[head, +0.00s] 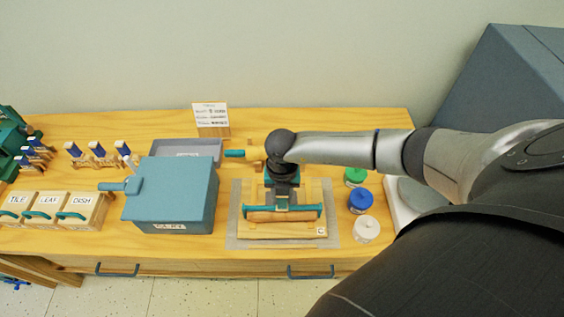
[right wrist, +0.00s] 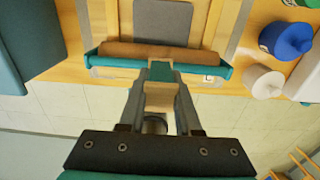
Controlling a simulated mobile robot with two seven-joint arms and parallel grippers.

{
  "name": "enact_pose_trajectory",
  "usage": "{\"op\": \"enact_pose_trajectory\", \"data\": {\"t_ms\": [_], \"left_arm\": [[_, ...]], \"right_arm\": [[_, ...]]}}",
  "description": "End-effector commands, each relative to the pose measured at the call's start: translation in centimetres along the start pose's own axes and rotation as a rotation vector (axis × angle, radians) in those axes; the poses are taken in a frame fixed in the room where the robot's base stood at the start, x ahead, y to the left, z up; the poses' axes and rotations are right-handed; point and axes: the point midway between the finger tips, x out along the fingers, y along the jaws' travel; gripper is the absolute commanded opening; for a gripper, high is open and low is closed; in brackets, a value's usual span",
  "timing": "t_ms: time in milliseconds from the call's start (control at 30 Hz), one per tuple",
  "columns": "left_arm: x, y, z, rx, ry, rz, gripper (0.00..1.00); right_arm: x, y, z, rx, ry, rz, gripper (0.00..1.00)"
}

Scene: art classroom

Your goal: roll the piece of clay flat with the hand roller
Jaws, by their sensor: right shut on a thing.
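The hand roller has a brown cylinder in a teal frame (head: 283,214). It lies across the front part of a wooden board on the table, and its cylinder also shows in the right wrist view (right wrist: 160,54). My right gripper (head: 284,188) is shut on the roller's handle, seen from above in the right wrist view (right wrist: 162,88). A flat grey piece that looks like the clay (right wrist: 163,22) lies on the board just behind the roller. In the head view my gripper and arm mostly hide it. I cannot tell whether the roller touches it. My left gripper is out of view.
Green, blue and white jars (head: 366,229) stand close right of the board. A blue-grey box with a handle (head: 172,198) stands left. A grey tray (head: 188,148) and a teal-handled rolling pin (head: 236,153) lie behind. The table's front edge is near the board.

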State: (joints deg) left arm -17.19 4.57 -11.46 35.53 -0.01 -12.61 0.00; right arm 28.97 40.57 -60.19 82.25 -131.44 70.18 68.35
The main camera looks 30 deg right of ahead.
Motion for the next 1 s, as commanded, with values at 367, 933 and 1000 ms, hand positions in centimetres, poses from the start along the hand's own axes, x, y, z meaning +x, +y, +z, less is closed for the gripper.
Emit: {"op": "enact_pose_trajectory", "data": {"t_ms": [367,933,1000], "left_arm": [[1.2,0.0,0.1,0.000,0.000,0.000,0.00],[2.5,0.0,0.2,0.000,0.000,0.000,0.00],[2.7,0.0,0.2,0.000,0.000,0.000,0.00]], "right_arm": [[0.4,-0.1,1.6,0.001,0.000,-0.001,0.00],[0.1,-0.1,3.9,0.002,-0.001,-0.003,0.00],[0.1,-0.1,4.3,0.002,-0.001,-0.003,0.00]]}}
